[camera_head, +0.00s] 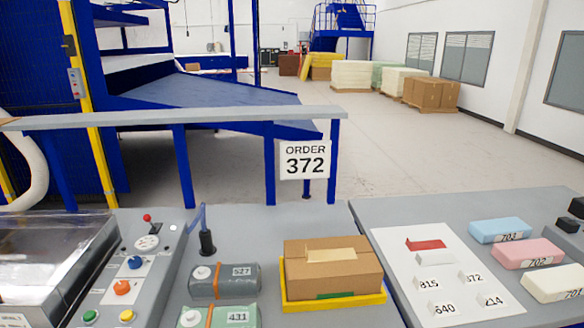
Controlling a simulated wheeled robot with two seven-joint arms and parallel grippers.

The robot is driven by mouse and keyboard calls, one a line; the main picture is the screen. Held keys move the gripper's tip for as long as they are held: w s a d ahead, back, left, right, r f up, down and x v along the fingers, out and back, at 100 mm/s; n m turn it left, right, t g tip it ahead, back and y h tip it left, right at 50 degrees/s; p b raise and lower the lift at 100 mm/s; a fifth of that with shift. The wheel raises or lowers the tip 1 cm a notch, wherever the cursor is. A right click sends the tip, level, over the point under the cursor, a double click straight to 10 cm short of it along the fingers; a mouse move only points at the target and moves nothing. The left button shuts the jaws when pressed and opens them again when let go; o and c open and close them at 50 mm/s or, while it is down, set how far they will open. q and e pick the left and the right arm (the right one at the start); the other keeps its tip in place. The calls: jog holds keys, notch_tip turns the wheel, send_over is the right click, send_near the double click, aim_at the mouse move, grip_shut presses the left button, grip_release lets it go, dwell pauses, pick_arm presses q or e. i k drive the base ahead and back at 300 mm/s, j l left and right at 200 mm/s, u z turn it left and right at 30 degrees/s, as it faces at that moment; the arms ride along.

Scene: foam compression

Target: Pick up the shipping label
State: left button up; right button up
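Small white labels lie on a white sheet (395,250) on the right-hand table. They read about 815 (428,284), 640 (442,308), 214 (492,300) and one ending in 72 (471,279), whose first digit is too small to read surely. A hanging sign (305,160) reads ORDER 372. A closed cardboard box (333,269) with a tan strip on top sits in a yellow tray (290,303) left of the sheet.
A red piece (426,245) lies at the sheet's back. Blue (499,231), pink (527,253) and white (556,284) foam blocks stand to its right. Two wrapped packs, 527 (222,281) and 431 (217,316), lie left of the box beside a button panel (130,275).

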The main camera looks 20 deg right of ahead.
aim_at(469, 279)
jog(key=l+z, duration=0.2)
jog(key=z, duration=0.3)
jog(key=k+l+z, duration=0.1)
jog(key=l+z, duration=0.15)
jog(key=z, duration=0.2)
jog(key=l+z, duration=0.2)
jog(key=z, duration=0.3)
